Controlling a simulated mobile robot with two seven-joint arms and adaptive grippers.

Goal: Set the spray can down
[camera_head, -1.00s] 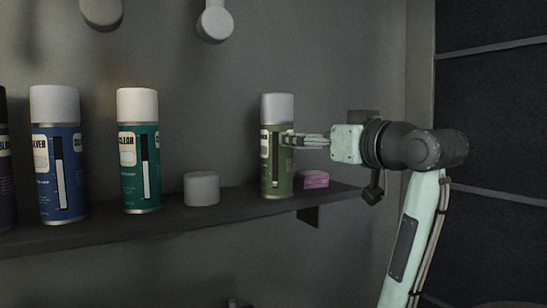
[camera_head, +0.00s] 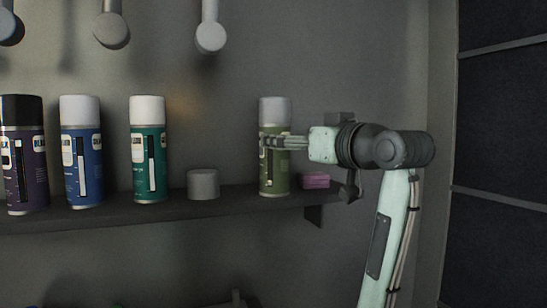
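An olive-green spray can (camera_head: 274,172) with a pale grey cap stands upright at the right part of the dark shelf (camera_head: 120,212). Its base appears to be at shelf level; I cannot tell whether it touches the shelf. My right gripper (camera_head: 272,143) reaches in from the right at the can's upper body, its fingers lying across the can and seemingly closed around it. The far finger is partly hidden. My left gripper is not clearly visible; only a small dark part shows at the bottom edge.
A purple-black can (camera_head: 24,160), a blue can (camera_head: 82,155) and a teal can (camera_head: 149,150) stand to the left. A grey cylinder (camera_head: 203,185) and a pink block (camera_head: 316,180) flank the green can. Lamp-like knobs (camera_head: 211,36) hang above.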

